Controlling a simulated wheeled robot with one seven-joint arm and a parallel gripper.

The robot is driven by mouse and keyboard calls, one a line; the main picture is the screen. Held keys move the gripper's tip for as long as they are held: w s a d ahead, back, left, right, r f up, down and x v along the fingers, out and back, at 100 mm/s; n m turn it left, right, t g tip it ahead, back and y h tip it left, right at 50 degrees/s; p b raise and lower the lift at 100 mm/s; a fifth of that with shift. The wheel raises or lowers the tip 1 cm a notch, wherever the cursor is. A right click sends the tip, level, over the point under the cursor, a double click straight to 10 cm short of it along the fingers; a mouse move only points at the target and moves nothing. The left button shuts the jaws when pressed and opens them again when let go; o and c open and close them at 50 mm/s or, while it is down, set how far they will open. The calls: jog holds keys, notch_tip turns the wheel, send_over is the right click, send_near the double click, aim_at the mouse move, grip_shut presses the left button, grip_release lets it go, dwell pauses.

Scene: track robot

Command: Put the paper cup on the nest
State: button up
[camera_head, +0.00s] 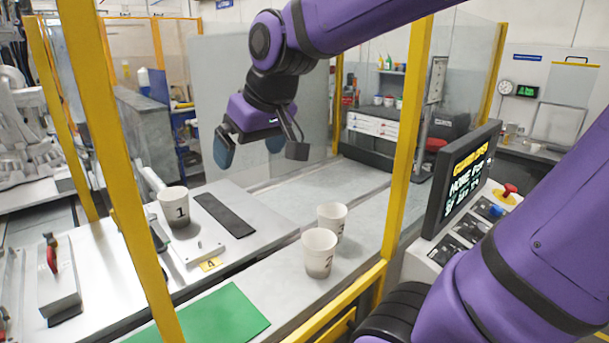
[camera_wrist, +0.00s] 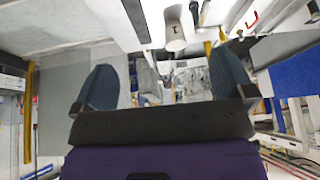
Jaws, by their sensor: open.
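A white paper cup marked 1 (camera_head: 174,207) stands upright on the grey metal bench at left. It shows upside down in the wrist view (camera_wrist: 175,36). Two more numbered paper cups, a front one (camera_head: 319,252) and a rear one (camera_head: 332,219), stand close together further right; their numbers are hard to read. I cannot tell for certain which part is the nest; a light plate (camera_head: 197,251) with a small peg lies near the yellow A label. My gripper (camera_head: 249,155) is open and empty, above and behind the cups. Its blue fingers also show in the wrist view (camera_wrist: 163,78).
A dark strip (camera_head: 223,214) lies right of cup 1. A green mat (camera_head: 207,318) lies at the front. Yellow posts (camera_head: 404,140) and clear panels frame the bench. A control screen (camera_head: 459,178) stands at right. Bench behind the right cups is clear.

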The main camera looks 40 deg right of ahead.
jog(key=s+d+f, duration=0.1)
jog(key=s, duration=1)
jog(key=shift+s+d+f+m+h, duration=0.15)
jog(key=shift+s+f+m+h, duration=0.2)
jog(key=shift+s+m+h, duration=0.05)
